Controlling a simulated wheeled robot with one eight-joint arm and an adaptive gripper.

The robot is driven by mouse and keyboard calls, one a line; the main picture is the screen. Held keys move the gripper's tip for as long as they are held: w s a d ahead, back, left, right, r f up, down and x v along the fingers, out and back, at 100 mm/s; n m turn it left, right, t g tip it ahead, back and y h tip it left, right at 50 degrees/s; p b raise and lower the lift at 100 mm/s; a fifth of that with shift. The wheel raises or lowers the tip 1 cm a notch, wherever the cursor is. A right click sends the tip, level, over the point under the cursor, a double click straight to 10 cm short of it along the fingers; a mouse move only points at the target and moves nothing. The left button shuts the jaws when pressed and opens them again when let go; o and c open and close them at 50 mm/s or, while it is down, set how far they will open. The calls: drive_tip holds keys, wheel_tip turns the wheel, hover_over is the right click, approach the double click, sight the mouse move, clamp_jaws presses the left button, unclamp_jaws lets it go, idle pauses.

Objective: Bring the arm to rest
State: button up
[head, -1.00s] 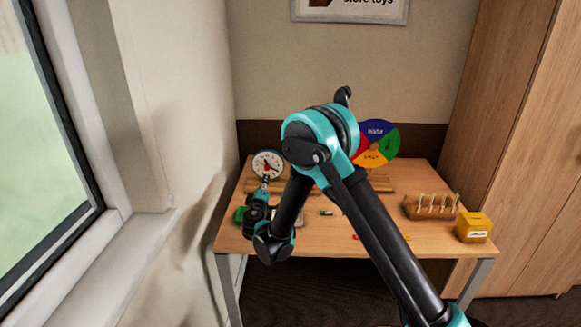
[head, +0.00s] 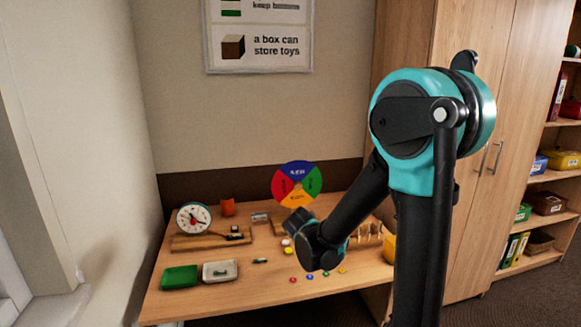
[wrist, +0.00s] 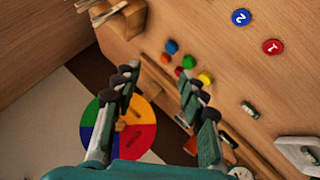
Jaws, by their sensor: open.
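My arm stands folded in front of the desk on the right side of the head view, its elbow raised high. My gripper is hard to make out in the head view, where the wrist end hides it. In the wrist view my gripper (wrist: 160,82) has its two dark fingers spread apart with nothing between them. Beyond the fingers are the desk top and the colour wheel (wrist: 137,128). The gripper appears to be above the desk; I cannot tell how high.
Several small counters lie loose. A tall cupboard (head: 485,95) stands right.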

drive_tip(key=s+d+f+m+g+y, duration=0.1)
drive_tip(key=s+d, duration=0.4)
drive_tip(key=s, duration=0.7)
drive_tip(key=s+d+f+m+g+y, duration=0.2)
drive_tip(key=s+d+f+m+g, duration=0.2)
drive_tip(key=s, duration=0.8)
drive_tip(key=shift+s+d+f+m, duration=0.25)
drive_tip(key=shift+d+m, duration=0.15)
drive_tip(key=shift+d, duration=0.55)
drive_tip(key=shift+w, duration=0.1)
